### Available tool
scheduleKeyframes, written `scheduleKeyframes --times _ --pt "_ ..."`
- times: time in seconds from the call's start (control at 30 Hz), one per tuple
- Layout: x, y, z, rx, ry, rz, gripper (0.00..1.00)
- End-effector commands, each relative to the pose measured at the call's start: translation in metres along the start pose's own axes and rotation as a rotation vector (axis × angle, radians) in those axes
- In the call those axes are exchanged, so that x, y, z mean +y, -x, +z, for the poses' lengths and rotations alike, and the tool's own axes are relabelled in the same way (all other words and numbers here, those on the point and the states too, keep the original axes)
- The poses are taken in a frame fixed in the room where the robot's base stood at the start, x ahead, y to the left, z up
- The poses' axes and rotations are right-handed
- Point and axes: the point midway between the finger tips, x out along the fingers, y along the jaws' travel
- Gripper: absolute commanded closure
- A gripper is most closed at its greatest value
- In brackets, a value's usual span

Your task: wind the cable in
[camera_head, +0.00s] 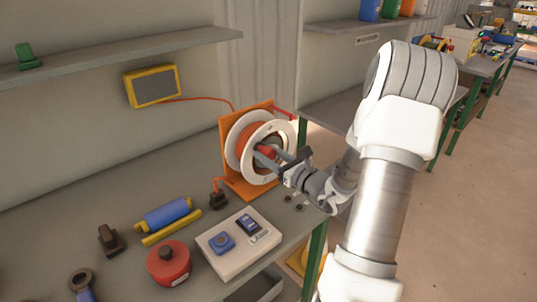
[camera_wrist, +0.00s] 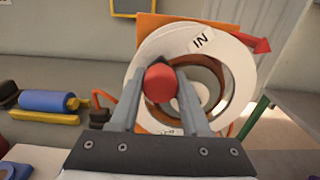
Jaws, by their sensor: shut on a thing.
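A cable reel (camera_head: 240,145) with white round flanges stands in an orange frame (camera_head: 236,182) on the bench. Orange cable is wound on it, and a thin red-orange cable (camera_head: 205,99) runs from it to a yellow-framed box on the wall. In the wrist view the reel (camera_wrist: 150,60) shows the letters "IN" and a red arrow (camera_wrist: 250,42) at upper right pointing right. My gripper (camera_head: 268,152) is shut on a red knob (camera_wrist: 160,83) on the face of the reel, to the left of the hub in the wrist view. The fingers hide part of the reel.
The bench (camera_head: 130,190) holds a blue roller (camera_head: 167,214), a yellow bar (camera_head: 172,228), a red round canister (camera_head: 168,262) and a pale control panel (camera_head: 239,243) in front of the reel. A dark plug-like piece (camera_head: 218,198) sits beside the frame. A shelf (camera_head: 120,55) runs above.

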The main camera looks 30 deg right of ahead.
Motion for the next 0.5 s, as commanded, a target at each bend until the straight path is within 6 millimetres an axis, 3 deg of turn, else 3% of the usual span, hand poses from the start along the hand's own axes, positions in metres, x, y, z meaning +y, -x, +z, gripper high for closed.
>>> scheduleKeyframes --times 0.5 --pt "-0.008 0.0 0.011 0.001 -0.139 0.0 1.0"
